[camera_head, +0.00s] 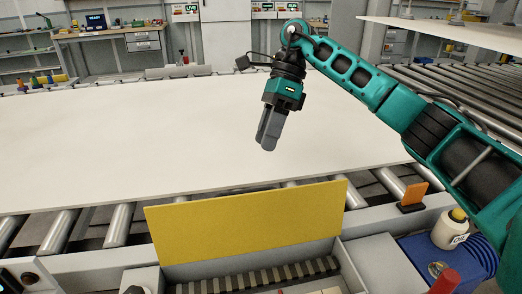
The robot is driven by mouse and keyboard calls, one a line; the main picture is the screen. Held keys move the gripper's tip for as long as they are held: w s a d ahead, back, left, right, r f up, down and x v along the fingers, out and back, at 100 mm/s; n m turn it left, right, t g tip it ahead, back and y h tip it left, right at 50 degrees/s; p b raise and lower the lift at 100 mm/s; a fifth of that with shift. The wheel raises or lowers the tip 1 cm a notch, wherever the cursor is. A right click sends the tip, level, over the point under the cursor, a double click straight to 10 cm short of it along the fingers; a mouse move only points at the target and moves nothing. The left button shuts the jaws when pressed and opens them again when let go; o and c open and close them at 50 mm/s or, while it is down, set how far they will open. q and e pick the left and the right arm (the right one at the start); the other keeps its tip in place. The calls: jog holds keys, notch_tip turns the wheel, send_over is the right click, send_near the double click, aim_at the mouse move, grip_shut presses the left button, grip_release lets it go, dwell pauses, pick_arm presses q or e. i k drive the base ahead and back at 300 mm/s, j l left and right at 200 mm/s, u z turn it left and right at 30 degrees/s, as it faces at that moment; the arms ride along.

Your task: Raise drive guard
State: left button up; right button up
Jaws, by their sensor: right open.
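The drive guard appears to be the yellow panel (248,222) at the lower middle. It stands tilted up along the back edge of a grey housing, and a ribbed dark belt or track shows in the opening in front of it. My right gripper (266,143) hangs above the large white board, behind and above the yellow panel and clear of it. Its fingers point down, open, with nothing between them. My left gripper is not in view.
A large white board (130,130) lies on the conveyor rollers (120,224). At the lower right are an orange flag-like piece (415,193), a blue tray (410,250), a white bottle (448,230) and a red-topped item (446,281). Workbenches stand at the back.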

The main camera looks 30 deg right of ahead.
aim_at(234, 223)
jog(key=l+u, duration=0.8)
jog(key=k+l+u, duration=0.15)
jog(key=l+u, duration=0.25)
